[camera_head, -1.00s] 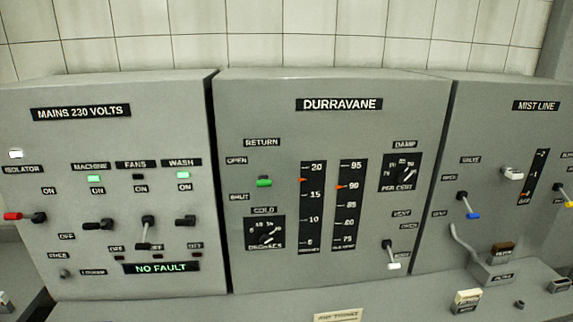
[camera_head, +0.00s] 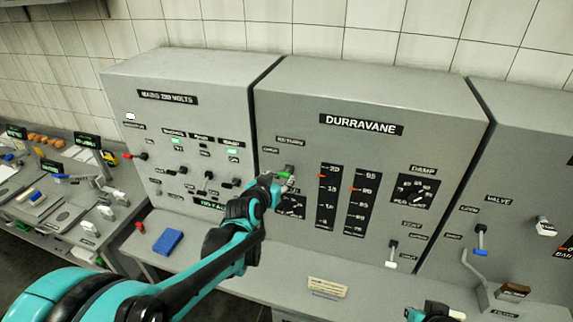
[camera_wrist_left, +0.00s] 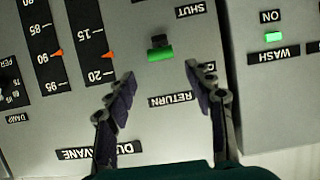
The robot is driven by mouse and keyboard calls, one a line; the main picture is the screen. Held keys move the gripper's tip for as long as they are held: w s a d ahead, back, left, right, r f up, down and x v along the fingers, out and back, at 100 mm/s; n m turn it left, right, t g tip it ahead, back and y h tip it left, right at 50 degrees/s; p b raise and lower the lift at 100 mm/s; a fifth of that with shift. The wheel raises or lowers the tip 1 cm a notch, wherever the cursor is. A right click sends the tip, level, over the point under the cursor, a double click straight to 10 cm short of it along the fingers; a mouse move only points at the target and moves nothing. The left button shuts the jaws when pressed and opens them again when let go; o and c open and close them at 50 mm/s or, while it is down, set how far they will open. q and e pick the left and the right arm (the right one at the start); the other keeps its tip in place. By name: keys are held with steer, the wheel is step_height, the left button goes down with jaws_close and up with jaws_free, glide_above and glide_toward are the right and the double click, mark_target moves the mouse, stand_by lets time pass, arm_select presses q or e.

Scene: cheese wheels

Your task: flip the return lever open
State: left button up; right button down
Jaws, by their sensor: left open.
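The return lever (camera_head: 284,175) has a green handle and sits below the RETURN label on the DURRAVANE panel (camera_head: 310,95). It also shows in the left wrist view (camera_wrist_left: 160,54), where the picture is upside down. My left gripper (camera_head: 283,184) is at the lever in the head view, partly covering it and the cold dial. In the left wrist view the left gripper (camera_wrist_left: 166,84) is open, its fingers spread on either side of the RETURN label, with the lever beyond the gap and not gripped. Part of my right gripper (camera_head: 436,313) shows at the bottom edge; its jaws are unclear.
The mains panel (camera_head: 150,75) stands left and the mist line panel (camera_head: 540,150) right. A vent lever (camera_head: 392,254) with a white tip is lower right. A cluttered bench is far left.

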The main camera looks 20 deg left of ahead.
mark_target(284, 173)
arm_select(q)
steer(key=x, duration=0.7)
steer(key=shift+s, duration=0.1)
steer(key=shift+w+a+f+p, duration=0.2)
steer(key=shift+w+p, duration=0.1)
steer(key=shift+w, duration=0.05)
steer(key=shift+d, duration=0.1)
